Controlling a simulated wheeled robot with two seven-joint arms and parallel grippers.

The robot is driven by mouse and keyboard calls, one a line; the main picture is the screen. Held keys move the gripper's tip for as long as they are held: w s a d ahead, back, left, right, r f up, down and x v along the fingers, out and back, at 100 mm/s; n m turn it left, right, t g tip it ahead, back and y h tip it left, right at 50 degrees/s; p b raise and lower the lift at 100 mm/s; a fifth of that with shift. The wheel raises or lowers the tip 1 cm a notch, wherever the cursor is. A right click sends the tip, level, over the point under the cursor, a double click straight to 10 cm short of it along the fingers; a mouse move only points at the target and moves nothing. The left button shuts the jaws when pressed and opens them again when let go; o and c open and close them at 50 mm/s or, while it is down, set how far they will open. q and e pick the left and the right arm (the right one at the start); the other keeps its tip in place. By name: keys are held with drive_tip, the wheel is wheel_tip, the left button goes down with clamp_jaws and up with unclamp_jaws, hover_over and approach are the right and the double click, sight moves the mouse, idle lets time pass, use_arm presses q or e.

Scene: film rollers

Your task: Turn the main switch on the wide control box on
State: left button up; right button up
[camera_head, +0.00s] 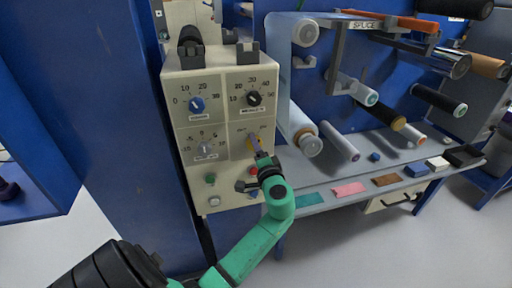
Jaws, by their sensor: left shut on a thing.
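The wide control box (220,122) is a cream panel on a blue column, with two dials on top, a grey dial and the main switch below. The main switch (252,141) is at the lower right of the dials, with a yellowish plate showing around it. My left gripper (258,157) reaches it from below and is shut on it. The gripper and the small scale hide most of the switch, so I cannot read its position. My right gripper is not in view.
A blue dial (196,104), a black dial (254,99) and a grey dial (205,149) sit close by. A green button (210,180) is below. To the right, a grey shelf (330,192) and several rollers stand near my wrist.

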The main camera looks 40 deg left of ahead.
use_arm(q)
drive_tip(key=o, duration=1.4)
drive_tip(key=b+v, duration=0.2)
drive_tip(key=v, duration=1.2)
drive_tip(key=shift+s+d, duration=0.15)
drive_tip(key=shift+d, duration=0.1)
